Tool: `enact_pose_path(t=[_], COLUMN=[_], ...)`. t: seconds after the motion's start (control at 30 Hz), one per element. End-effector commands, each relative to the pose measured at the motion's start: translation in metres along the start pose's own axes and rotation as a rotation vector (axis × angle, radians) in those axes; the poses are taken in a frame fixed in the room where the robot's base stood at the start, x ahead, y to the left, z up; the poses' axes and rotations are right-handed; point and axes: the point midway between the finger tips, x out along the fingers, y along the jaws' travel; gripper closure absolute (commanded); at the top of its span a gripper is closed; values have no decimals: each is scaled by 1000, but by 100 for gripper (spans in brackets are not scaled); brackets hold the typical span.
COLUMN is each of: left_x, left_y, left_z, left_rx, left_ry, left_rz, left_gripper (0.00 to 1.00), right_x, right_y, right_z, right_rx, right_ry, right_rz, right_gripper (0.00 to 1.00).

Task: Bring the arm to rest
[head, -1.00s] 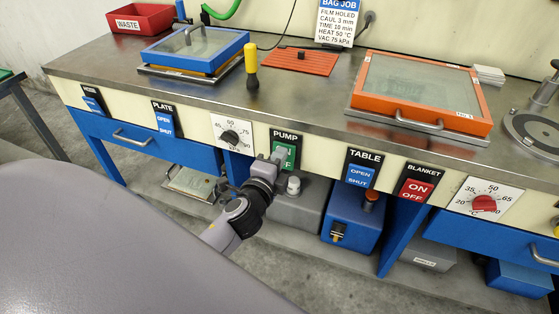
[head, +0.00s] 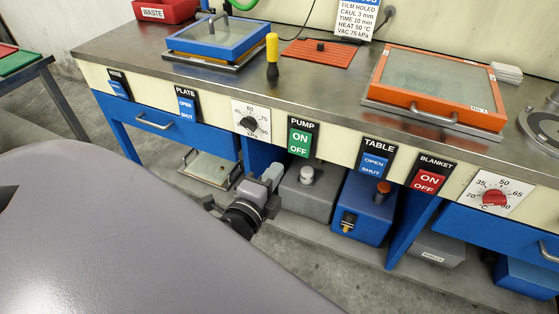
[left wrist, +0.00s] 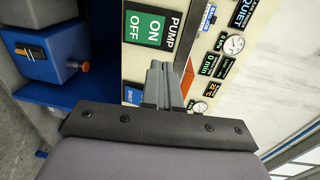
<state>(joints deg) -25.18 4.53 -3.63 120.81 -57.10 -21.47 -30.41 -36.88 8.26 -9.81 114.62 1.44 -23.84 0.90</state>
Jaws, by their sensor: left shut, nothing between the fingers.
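My left gripper (head: 272,175) hangs in front of the bench, below and to the left of the green PUMP switch (head: 299,143). It is shut and empty, with a visible gap to the switch in the head view. In the left wrist view the closed grey fingers (left wrist: 158,82) point toward the bench front, with the PUMP switch (left wrist: 146,30) beside them. The ON and OFF labels of the switch are in clear sight. My right gripper is not in view.
The bench front carries the kPa dial (head: 250,122), the TABLE switch (head: 375,164) and the red BLANKET switch (head: 429,180). A grey pump (head: 308,192) and a blue unit (head: 364,212) stand below. An orange-framed press (head: 440,85) sits on top. Floor in front is open.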

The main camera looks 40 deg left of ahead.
Motion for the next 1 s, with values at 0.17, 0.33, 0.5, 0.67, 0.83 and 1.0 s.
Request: enact_pose_path(t=[0.17,0.33,0.5,0.67,0.83,1.0], left_x=[-5,-5,-4,-4,-10,-31], left_y=[-1,-1,0,0,6,34], left_z=[0,0,0,0,-4,-19], left_rx=[1,1,0,0,-94,-429], left_ry=[0,0,0,0,20,58], left_rz=[0,0,0,1,51,231], left_gripper=[100,100,100,100,100,100], right_x=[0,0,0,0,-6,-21], right_y=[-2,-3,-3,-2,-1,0], right_z=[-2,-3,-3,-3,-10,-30], right_rx=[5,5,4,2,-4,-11], right_ry=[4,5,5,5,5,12], right_rz=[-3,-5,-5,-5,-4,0], right_gripper=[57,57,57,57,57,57])
